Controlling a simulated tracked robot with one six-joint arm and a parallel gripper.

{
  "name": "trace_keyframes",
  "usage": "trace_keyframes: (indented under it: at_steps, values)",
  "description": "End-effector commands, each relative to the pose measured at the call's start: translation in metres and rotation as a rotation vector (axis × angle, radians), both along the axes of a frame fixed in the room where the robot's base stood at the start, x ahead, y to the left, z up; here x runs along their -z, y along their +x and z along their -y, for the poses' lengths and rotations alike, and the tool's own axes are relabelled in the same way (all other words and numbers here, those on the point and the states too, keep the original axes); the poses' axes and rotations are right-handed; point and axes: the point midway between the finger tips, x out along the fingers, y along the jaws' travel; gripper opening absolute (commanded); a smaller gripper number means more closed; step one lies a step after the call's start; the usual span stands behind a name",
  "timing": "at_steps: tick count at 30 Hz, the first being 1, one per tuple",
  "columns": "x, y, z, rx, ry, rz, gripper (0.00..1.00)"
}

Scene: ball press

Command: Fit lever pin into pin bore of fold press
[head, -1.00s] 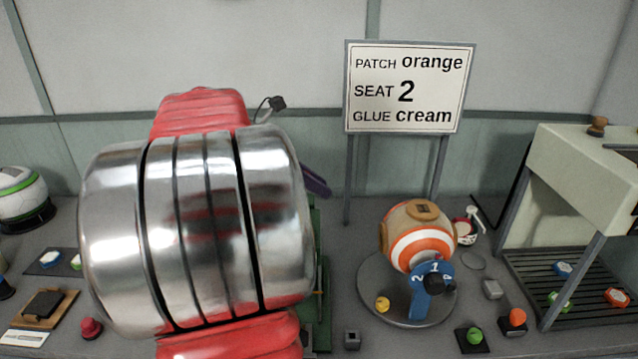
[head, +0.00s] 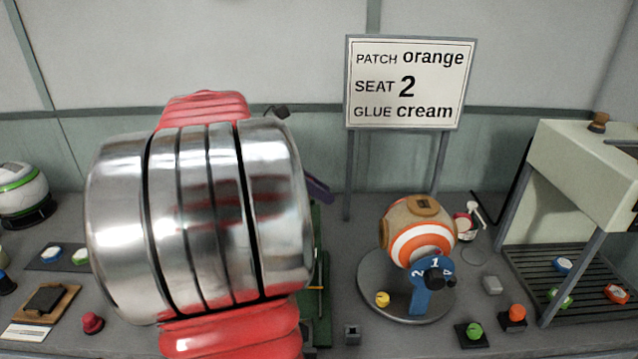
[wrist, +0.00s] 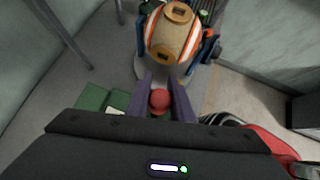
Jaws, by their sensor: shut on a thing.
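My gripper (wrist: 163,98) shows in the wrist view as two purple fingers shut on a red round knob (wrist: 160,101), which looks like the head of the lever pin. The rest of the pin is hidden below the knob. In the head view one purple finger (head: 318,189) shows past my red and silver arm; the held piece is hidden there. The green fold press (head: 320,275) is mostly hidden behind my arm in the head view. Its green parts (wrist: 92,98) show left of the fingers in the wrist view. I cannot see the pin bore.
An orange, white and tan ball (head: 420,235) sits on a round grey turntable (head: 385,290) with a blue numbered bracket (head: 430,287), right of the press. A sign (head: 408,83) stands behind. A pale press frame (head: 575,165) is at right. A red knob (head: 92,322) stands front left.

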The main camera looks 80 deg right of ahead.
Motion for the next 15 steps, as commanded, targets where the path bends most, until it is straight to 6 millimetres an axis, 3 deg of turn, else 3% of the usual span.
trace_keyframes:
  at_steps: [15]
  values:
    - [0.030,0.000,0.000,0.000,0.000,0.000,0.00]
